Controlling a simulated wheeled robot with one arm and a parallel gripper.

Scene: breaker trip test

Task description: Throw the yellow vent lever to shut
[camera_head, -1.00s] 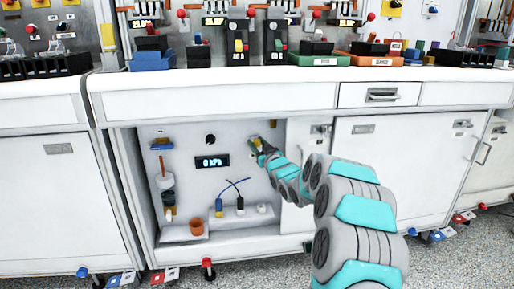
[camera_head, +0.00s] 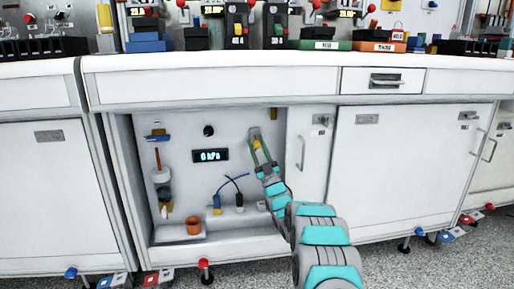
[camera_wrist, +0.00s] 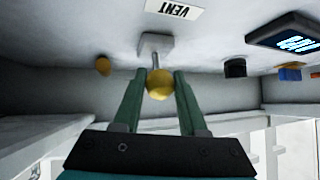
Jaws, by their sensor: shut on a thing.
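The yellow vent lever has a round yellow knob (camera_wrist: 159,84) on a thin metal stem from a pale mount, beside an upside-down VENT label (camera_wrist: 174,11) in the wrist view. My gripper (camera_wrist: 160,78) has its green fingers on both sides of the knob and is shut on it. In the head view the knob (camera_head: 257,146) shows between the fingers of my gripper (camera_head: 259,148), on the back panel of the open bay below the bench. The lever's mount (camera_head: 255,132) is just above it. The contact faces are hidden.
A display (camera_head: 210,155) reading 0 kPa and a black knob (camera_head: 209,131) are left of the lever. A small yellow fitting (camera_head: 274,114) is up and right. Plugs with cables (camera_head: 238,200) and an orange pot (camera_head: 193,225) stand below. A cabinet door (camera_head: 310,155) borders the bay's right.

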